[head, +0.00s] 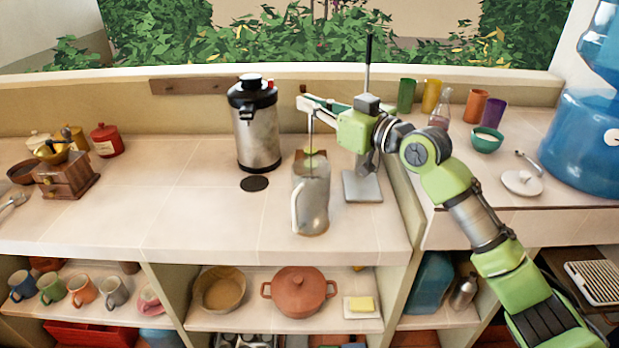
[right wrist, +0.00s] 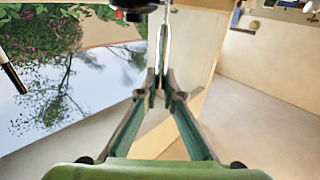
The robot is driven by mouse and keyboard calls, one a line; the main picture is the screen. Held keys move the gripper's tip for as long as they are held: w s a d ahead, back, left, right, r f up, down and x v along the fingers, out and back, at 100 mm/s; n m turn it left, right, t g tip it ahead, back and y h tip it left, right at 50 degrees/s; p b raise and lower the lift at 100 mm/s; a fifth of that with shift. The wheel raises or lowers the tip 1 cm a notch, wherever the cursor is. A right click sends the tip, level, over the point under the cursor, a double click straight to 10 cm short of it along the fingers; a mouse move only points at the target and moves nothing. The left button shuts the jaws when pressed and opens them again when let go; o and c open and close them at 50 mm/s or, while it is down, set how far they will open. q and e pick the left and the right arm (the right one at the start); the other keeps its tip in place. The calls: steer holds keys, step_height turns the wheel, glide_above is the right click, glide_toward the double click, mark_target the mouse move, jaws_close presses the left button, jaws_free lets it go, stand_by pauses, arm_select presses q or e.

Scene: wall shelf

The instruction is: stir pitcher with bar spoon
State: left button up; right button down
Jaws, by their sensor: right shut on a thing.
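The clear grey pitcher (head: 316,205) stands upright on the counter near its front edge, with its handle to the left. My right gripper (head: 304,103) is above the pitcher and shut on the bar spoon (head: 310,132), a thin metal rod that hangs about upright toward the pitcher mouth. I cannot clearly tell how deep its lower end reaches into the pitcher. In the right wrist view the fingers (right wrist: 160,88) close on the thin spoon shaft (right wrist: 166,30). My left gripper is not in view.
A steel airpot (head: 258,135) stands left of the pitcher, with a dark round disc (head: 254,183) before it. A stand with a tall rod (head: 362,187) is close on the right, beside my right arm. The counter's left middle is clear.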

steer(key=shift+r, duration=0.1)
steer(key=shift+r+p, duration=3.25)
steer(key=shift+r, duration=0.9)
